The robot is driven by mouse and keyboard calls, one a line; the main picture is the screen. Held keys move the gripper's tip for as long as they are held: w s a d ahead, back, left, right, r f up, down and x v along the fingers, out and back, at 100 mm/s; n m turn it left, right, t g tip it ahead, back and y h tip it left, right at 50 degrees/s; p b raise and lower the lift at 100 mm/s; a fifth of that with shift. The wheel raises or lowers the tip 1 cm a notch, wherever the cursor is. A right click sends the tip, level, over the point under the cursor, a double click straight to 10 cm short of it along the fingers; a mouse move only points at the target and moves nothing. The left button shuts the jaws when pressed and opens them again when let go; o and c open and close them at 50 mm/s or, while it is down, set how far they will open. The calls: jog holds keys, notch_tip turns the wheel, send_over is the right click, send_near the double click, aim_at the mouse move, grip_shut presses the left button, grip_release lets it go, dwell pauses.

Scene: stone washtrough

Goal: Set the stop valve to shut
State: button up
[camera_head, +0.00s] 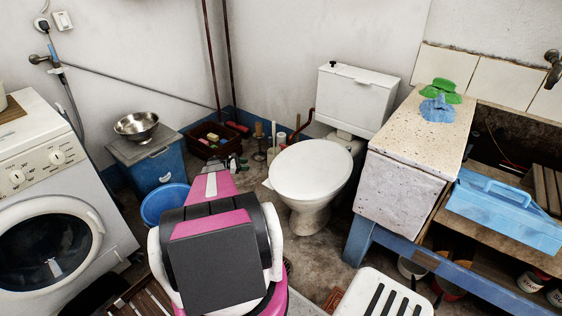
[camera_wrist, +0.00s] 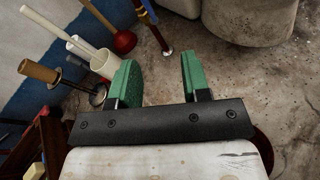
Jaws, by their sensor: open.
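No part that I can surely call the stop valve is clear in either view. A dark red bent pipe (camera_head: 303,122) runs beside the toilet cistern in the head view; any valve on it is too small to make out. A metal wall tap (camera_head: 40,59) with a grey hose is at the far left. In the wrist view, my gripper (camera_wrist: 157,62) is open and empty, its green finger pads apart above the stained floor. A thin red and blue rod-like thing (camera_wrist: 147,14) with a pale tip stands beyond the fingers.
The toilet (camera_head: 310,172) stands mid-scene, with a stone trough (camera_head: 403,188) to its right. A washing machine (camera_head: 50,195), blue bucket (camera_head: 165,203) and steel bowl (camera_head: 136,125) are left. A white cup (camera_wrist: 104,63) and red plunger (camera_wrist: 124,41) stand near my left finger.

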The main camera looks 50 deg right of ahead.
jog(key=s+d+f+n, duration=0.1)
jog(key=s+d+f, duration=0.1)
jog(key=d, duration=0.5)
jog(key=s+d+f+g+h, duration=0.1)
jog(key=s+d, duration=0.3)
jog(key=d, duration=0.3)
jog(key=s+d+f+n+h, duration=0.1)
jog(key=s+d+f, duration=0.1)
jog(key=d, duration=0.5)
jog(key=shift+s+d+f+n+g, duration=0.3)
jog(key=shift+s+d+f+g, duration=0.1)
jog(key=shift+s, duration=0.3)
grip_shut()
